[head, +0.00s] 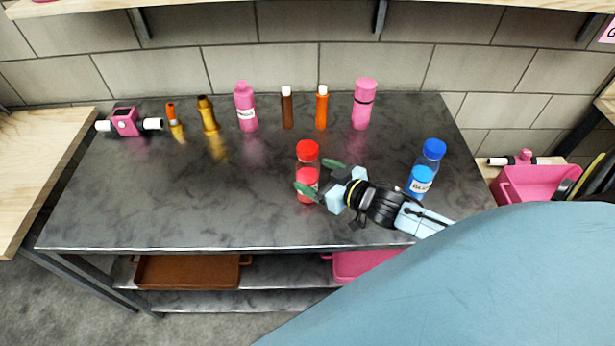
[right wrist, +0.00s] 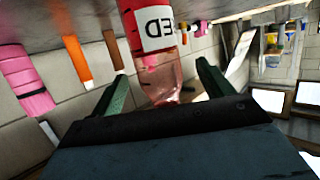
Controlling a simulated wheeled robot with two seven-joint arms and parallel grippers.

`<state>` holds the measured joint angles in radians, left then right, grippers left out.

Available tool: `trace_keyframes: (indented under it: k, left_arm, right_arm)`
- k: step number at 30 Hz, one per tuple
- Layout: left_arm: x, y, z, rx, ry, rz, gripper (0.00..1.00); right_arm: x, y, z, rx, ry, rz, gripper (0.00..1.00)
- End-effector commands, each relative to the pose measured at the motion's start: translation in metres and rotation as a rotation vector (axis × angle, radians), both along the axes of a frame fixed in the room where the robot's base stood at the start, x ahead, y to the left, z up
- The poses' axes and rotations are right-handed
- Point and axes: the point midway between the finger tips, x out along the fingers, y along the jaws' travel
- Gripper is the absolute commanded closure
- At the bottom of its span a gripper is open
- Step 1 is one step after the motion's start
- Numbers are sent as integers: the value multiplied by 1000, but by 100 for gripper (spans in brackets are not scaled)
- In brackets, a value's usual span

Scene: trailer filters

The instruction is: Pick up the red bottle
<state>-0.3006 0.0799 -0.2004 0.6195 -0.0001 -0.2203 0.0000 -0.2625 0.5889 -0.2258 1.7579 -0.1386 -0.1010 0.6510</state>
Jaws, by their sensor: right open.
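The red bottle (head: 307,152) stands upright on the dark table, right of the middle, with a red top and a red lower part. My right gripper (head: 319,178) is open beside it. One green finger crosses in front of its lower part and the other is at its right side. In the right wrist view the bottle (right wrist: 155,35), with a white label reading RED, shows between and beyond the two open fingers (right wrist: 160,85). I cannot tell if either finger touches it. My left gripper is not in view.
A blue bottle (head: 421,178) stands right of my right gripper. Along the back are pink bottles (head: 364,105), (head: 245,107), slim brown (head: 287,109) and orange (head: 321,109) bottles, an amber bottle (head: 207,115) and a pink device (head: 125,122). The table's left front is clear.

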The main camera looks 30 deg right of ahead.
Motion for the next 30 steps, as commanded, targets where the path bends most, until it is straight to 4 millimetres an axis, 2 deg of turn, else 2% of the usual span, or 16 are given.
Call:
trace_keyframes:
  k: [5, 15, 24, 25, 30]
  left_arm:
    - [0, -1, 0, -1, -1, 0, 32]
    - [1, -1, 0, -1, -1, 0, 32]
    - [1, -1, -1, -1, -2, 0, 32]
    - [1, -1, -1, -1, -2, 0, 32]
    - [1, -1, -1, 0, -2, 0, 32]
  right_arm:
    - [9, 2, -1, 1, -1, 1, 21]
    - [50, 10, -7, 0, -1, 0, 21]
    - [54, 11, -8, 0, 0, 1, 21]
    - [54, 11, -8, 0, 0, 1, 22]
    - [54, 11, -8, 0, 0, 1, 44]
